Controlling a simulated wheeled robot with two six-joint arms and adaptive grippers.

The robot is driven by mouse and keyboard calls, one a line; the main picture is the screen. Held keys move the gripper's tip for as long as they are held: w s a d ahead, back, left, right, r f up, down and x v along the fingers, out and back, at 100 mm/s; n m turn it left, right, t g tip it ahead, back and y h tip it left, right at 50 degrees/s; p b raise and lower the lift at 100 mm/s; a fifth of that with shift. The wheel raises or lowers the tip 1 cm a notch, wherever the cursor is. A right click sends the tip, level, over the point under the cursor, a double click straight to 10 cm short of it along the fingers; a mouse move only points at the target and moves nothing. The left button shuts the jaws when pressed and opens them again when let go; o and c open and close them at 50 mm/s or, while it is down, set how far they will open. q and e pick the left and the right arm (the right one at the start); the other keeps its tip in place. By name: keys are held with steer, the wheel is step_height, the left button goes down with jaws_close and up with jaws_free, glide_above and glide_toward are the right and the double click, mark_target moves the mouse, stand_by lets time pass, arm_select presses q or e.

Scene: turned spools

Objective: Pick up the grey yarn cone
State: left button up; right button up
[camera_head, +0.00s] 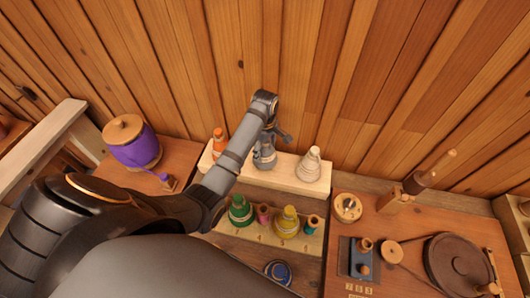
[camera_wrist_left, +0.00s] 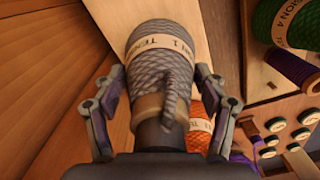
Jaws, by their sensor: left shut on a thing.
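The grey yarn cone (camera_head: 265,157) is at the pale upper rack in the head view, between an orange cone and a cream cone. In the left wrist view the grey yarn cone (camera_wrist_left: 158,62) fills the middle, with a cream label band around it and a loose yarn strand in front. My left gripper (camera_head: 269,139) is shut on it, a finger at each side in the left wrist view (camera_wrist_left: 160,84). I cannot tell whether its base touches the rack. My right gripper is out of view.
The orange cone (camera_head: 219,140) and cream cone (camera_head: 310,165) flank it on the upper rack (camera_head: 284,181). Green (camera_head: 240,211) and yellow (camera_head: 287,222) cones stand on the lower rack. A purple spool (camera_head: 138,150) is left; a bench with a dark wheel (camera_head: 459,262) is right.

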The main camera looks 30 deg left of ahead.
mark_target(263, 160)
arm_select(q)
steer(key=s+r, duration=0.1)
steer(key=r, duration=0.1)
steer(key=s+r, duration=0.1)
steer(key=r, duration=0.1)
steer(key=s+d+r+p, duration=0.1)
steer(key=r, duration=0.1)
steer(key=shift+s, duration=0.3)
steer(key=s+d+r+p, duration=0.2)
steer(key=s+r+p, duration=0.2)
steer(key=s+p, duration=0.3)
steer(key=s, duration=0.3)
steer(key=shift+d+r, duration=0.3)
steer(key=shift+r, duration=0.05)
